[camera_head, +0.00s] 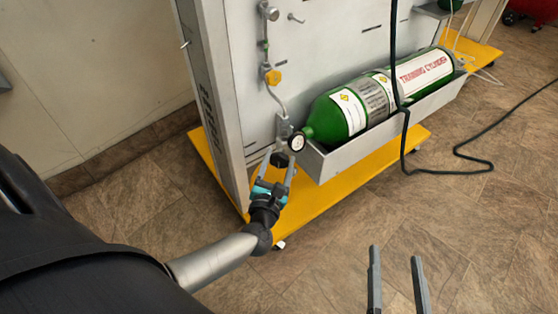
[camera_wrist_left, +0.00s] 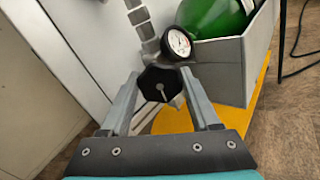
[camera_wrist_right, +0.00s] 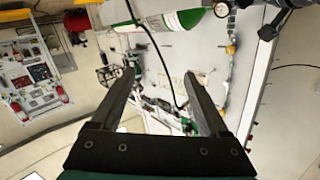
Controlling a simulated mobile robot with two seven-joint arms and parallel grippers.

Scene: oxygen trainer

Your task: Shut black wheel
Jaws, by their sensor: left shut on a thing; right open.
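The black wheel (camera_wrist_left: 159,84) is a lobed knob with a pale slot mark, just below the pressure gauge (camera_wrist_left: 179,42) in the left wrist view. My left gripper (camera_wrist_left: 163,88) is shut on it, with one finger on each side. In the head view my left gripper (camera_head: 279,166) is at the wheel, below the gauge (camera_head: 297,142) and left of the grey trough; the wheel is mostly hidden by the fingers there. My right gripper (camera_head: 394,268) is open and empty over the floor; it also shows in the right wrist view (camera_wrist_right: 164,85).
A green training cylinder (camera_head: 345,112) lies in a grey trough (camera_head: 380,136) on the panel stand. The stand has a yellow base (camera_head: 330,200). A yellow knob (camera_head: 273,77) sits on the pipe above. A black hose (camera_head: 404,130) hangs to the tiled floor at right.

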